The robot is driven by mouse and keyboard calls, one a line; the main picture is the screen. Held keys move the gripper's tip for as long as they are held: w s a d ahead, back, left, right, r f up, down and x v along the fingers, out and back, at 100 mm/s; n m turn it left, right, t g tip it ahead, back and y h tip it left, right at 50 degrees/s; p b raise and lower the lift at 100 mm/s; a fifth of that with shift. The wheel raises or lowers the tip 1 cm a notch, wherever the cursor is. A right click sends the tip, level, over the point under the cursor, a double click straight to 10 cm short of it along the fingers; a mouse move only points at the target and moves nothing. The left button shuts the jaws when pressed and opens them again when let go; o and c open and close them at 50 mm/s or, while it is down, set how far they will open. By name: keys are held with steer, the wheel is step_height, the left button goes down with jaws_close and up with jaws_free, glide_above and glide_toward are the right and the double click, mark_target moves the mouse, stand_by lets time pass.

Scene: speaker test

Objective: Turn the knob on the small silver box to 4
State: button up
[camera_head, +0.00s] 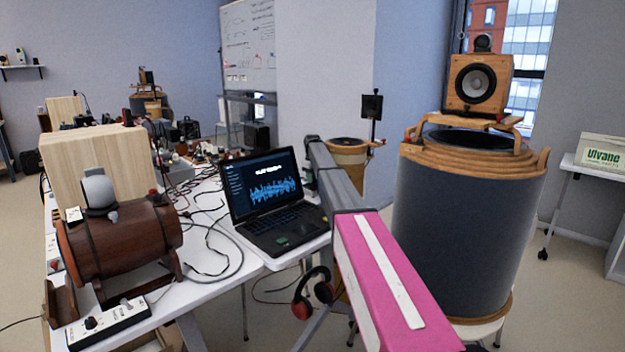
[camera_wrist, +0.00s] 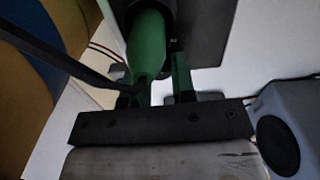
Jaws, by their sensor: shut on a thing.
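In the wrist view my gripper (camera_wrist: 158,92) shows as a dark crossbar with jaws beyond it. It is shut on a dark green tapered object (camera_wrist: 148,42); which green parts are finger and which are object is hard to tell. A grey box (camera_wrist: 292,125) with a dark round face stands right of the gripper, apart from it. No knob scale or number is readable there. In the head view my arm reaches past the laptop and its gripper is hidden. I cannot surely pick out the small silver box; a pale control box with knobs (camera_head: 108,322) sits at the table's near left.
An open laptop (camera_head: 262,200) stands on the cluttered white table (camera_head: 200,290), with cables around it. A wooden barrel-shaped device (camera_head: 125,240) is at left. A large dark drum (camera_head: 460,235) carrying a wooden speaker (camera_head: 479,84) stands right of my arm. Headphones (camera_head: 312,291) hang below the table edge.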

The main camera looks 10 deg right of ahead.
steer(key=shift+d+m, duration=0.1)
steer(key=shift+m, duration=2.9)
steer(key=o, duration=0.9)
steer(key=shift+r, duration=0.1)
step_height(320, 180, up, 11)
steer(key=shift+f, duration=0.2)
